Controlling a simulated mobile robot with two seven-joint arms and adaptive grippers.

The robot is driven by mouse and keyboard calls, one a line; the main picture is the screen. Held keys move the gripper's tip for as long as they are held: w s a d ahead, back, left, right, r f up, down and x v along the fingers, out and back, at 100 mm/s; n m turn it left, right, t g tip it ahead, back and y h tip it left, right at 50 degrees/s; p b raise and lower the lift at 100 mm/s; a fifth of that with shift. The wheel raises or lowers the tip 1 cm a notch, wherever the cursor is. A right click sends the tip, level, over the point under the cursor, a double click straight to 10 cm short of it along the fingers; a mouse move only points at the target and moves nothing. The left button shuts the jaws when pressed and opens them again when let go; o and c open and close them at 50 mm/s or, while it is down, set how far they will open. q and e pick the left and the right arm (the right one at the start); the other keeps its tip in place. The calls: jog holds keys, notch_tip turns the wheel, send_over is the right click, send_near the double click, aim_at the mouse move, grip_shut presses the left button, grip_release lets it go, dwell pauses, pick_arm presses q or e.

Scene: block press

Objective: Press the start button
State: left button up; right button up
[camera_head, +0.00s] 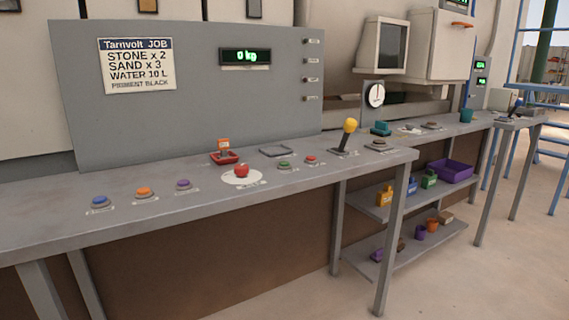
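Several push buttons sit on the grey console top. On the left are a blue button (100,202), an orange button (144,192) and a purple button (183,185). A large red mushroom button (241,171) stands on a white disc in the middle. Right of it are a small green button (284,165) and a small red button (310,159). Farther right are brown-topped buttons (379,143) and (431,125). The labels are too small to read, so I cannot tell which is the start button. Neither of my grippers shows.
A yellow-knobbed lever (349,126) rises right of the small red button. A red tray (224,157) with an orange item stands behind the mushroom button. The job sign (137,65) and display (245,56) are on the back panel. Shelves (420,246) below hold containers.

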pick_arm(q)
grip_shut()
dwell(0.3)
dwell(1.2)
